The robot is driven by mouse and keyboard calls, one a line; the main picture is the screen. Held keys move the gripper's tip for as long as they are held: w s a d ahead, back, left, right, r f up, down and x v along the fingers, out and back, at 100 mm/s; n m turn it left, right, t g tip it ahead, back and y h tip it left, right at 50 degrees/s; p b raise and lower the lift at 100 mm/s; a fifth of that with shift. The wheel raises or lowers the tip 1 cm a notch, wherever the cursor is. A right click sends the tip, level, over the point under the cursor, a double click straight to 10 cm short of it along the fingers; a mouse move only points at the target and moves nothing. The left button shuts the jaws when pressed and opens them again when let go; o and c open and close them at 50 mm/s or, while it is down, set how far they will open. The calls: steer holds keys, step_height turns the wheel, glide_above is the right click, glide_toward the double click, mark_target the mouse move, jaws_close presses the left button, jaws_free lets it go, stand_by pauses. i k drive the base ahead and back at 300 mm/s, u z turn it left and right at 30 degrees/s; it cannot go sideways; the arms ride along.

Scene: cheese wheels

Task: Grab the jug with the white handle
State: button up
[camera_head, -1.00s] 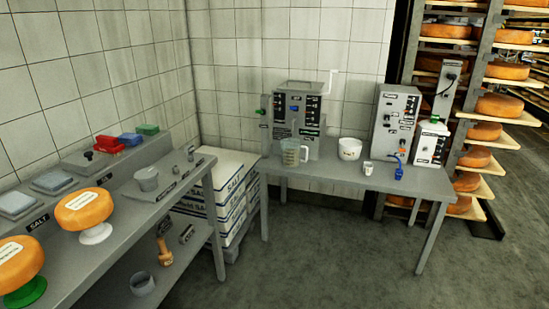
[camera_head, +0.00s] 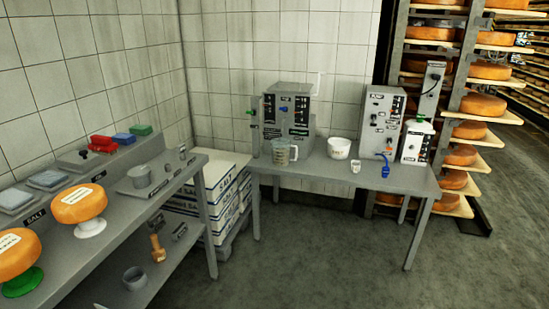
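A clear measuring jug (camera_head: 282,153) with a pale handle on its right side stands upright on the grey table (camera_head: 330,180) against the back wall. It is in front of a grey machine with dark panels. The handle looks whitish, but it is small in the view. A white bowl (camera_head: 339,148) and a small white cup (camera_head: 356,166) stand to its right on the same table. My gripper is not in view.
A grey bench (camera_head: 150,205) with cheese wheels (camera_head: 79,203) runs along the left. Salt sacks (camera_head: 218,180) are stacked between bench and table. Cheese shelves (camera_head: 480,133) stand at the right. The floor (camera_head: 310,265) before the table is clear.

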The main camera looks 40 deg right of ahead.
mark_target(280, 146)
steer(key=z, duration=0.05)
steer(key=i, duration=1)
steer(key=u, duration=0.05)
